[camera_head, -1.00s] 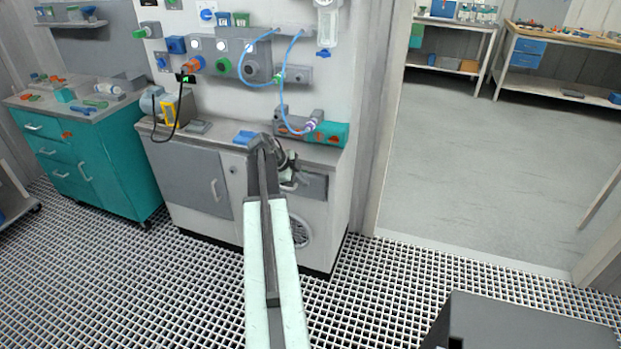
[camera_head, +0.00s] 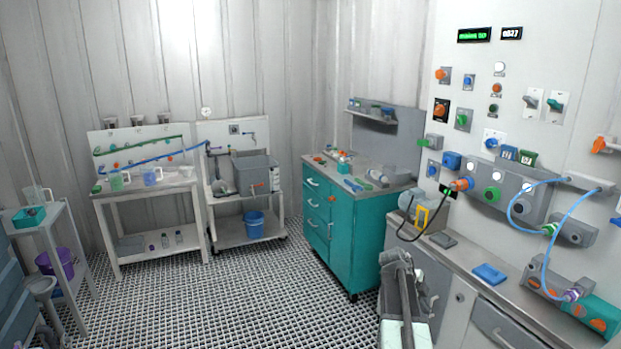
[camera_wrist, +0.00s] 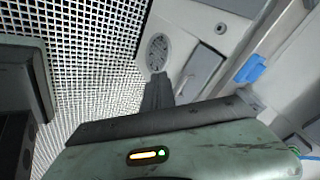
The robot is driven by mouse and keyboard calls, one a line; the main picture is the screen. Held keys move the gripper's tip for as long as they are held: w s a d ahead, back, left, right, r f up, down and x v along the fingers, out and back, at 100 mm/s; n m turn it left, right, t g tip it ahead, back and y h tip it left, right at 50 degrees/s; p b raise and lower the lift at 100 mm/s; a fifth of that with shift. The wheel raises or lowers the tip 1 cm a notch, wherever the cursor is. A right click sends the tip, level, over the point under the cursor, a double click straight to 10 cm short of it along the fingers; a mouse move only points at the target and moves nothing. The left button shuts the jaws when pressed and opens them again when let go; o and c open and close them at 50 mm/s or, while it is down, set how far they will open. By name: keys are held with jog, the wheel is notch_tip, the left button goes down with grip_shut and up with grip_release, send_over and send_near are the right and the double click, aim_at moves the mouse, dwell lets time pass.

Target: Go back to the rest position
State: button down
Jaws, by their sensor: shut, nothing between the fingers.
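My gripper (camera_wrist: 158,92) shows in the wrist view as a dark, narrow wedge beyond the pale green casing with its orange and green lights. It is shut and empty. In the head view my pale arm with its dark grey end rises at the bottom, right of centre, in front of the grey cabinet and right of the teal drawer cabinet (camera_head: 345,238). The fingertips are hard to make out there.
The workbench (camera_head: 475,262) with a blue item (camera_head: 489,273), valves and blue hoses stands at right. A sink stand with a blue bucket (camera_head: 254,224), a white table (camera_head: 150,190) and a cart (camera_head: 50,235) stand at left. The grated floor (camera_head: 240,300) between is clear.

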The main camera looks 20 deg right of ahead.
jog(key=w+a+r+n+t+y+p, duration=0.1)
jog(key=w+a+n, duration=0.2)
jog(key=a, duration=0.7)
jog(key=w+a+r+n+p, duration=0.1)
jog(key=w+a+n+p, duration=0.15)
jog(key=a, duration=0.75)
jog(key=w+a+n+t+y, duration=0.1)
jog(key=w+a+n, duration=0.25)
jog(key=a, duration=0.65)
jog(key=s+a+n+y, duration=0.2)
jog(key=s+a+n, duration=0.2)
jog(key=a+n, duration=0.5)
jog(key=s+a+n+y+p, duration=0.1)
jog(key=s+a+n+y, duration=0.1)
jog(key=a+n, duration=0.8)
jog(key=shift+s+n+g+p, duration=0.3)
jog(key=shift+s+n, duration=0.4)
jog(key=shift+s, duration=0.2)
